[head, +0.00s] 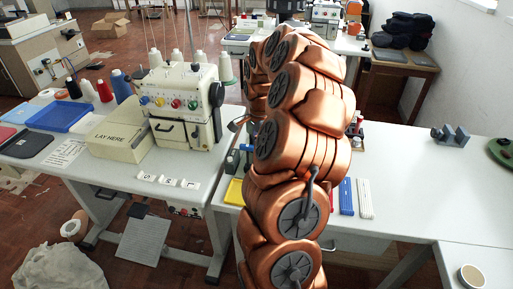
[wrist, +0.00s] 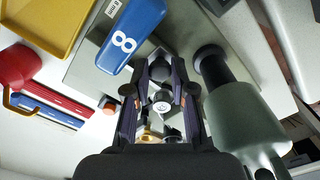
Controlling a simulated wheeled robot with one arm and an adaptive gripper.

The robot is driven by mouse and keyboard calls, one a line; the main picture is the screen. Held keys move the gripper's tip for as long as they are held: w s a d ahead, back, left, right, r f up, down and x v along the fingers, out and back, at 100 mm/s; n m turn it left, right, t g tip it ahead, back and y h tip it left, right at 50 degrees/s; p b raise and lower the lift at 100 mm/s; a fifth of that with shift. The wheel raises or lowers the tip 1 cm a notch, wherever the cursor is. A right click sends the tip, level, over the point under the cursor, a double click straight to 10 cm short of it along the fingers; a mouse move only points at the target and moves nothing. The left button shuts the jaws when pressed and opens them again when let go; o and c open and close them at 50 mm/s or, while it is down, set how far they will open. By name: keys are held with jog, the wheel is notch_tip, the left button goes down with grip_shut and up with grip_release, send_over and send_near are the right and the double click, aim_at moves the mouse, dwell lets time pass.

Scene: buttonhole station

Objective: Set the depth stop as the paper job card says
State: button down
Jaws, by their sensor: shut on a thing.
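My gripper (wrist: 160,108) shows in the wrist view, its dark fingers closed around a small dark part with a pale round end (wrist: 161,97). I cannot tell for sure whether this is the depth stop. A blue tag with a white 8 (wrist: 131,38) is just beyond the fingers, on a grey-green block (wrist: 90,68). In the head view my copper arm hides the gripper and the spot where it works. A printed white sheet (head: 64,153) lies on the left table; its text is too small to read, and I cannot tell whether it is the job card.
A grey-green cylinder with a black neck (wrist: 240,115) stands close right of my gripper. A sewing machine (head: 183,105) and a "LAY HERE" box (head: 118,138) stand left of my arm. The right table (head: 425,190) is mostly clear.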

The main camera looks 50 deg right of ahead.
jog(key=c, duration=1)
grip_release()
jog(key=shift+r, duration=0.1)
notch_tip(320, 180, up, 12)
jog(key=shift+f, duration=0.1)
jog(key=a+r+n, duration=0.3)
jog(key=a+n, duration=0.3)
jog(key=a, duration=0.7)
jog(key=s+a+n, duration=0.3)
jog(key=s+a, duration=0.1)
jog(key=a, duration=0.2)
jog(key=s+a+n+p, duration=0.1)
jog(key=s+a+n, duration=0.2)
jog(key=a, duration=0.3)
jog(key=s+a+f+n+g+p, duration=0.1)
jog(key=s+a+n, duration=0.3)
jog(key=s+a, duration=0.1)
jog(key=shift+a, duration=0.6)
jog(key=s+a+f+n, duration=0.1)
jog(key=s+a+n, duration=0.1)
jog(key=s, duration=0.3)
jog(key=s+a+f+n+p, duration=0.1)
jog(key=s+a+f+n, duration=0.1)
jog(key=s, duration=0.3)
jog(key=shift+s+a+f+n+g, duration=0.15)
jog(key=shift+s+f+n+g, duration=0.1)
jog(key=shift+s+n+g, duration=0.2)
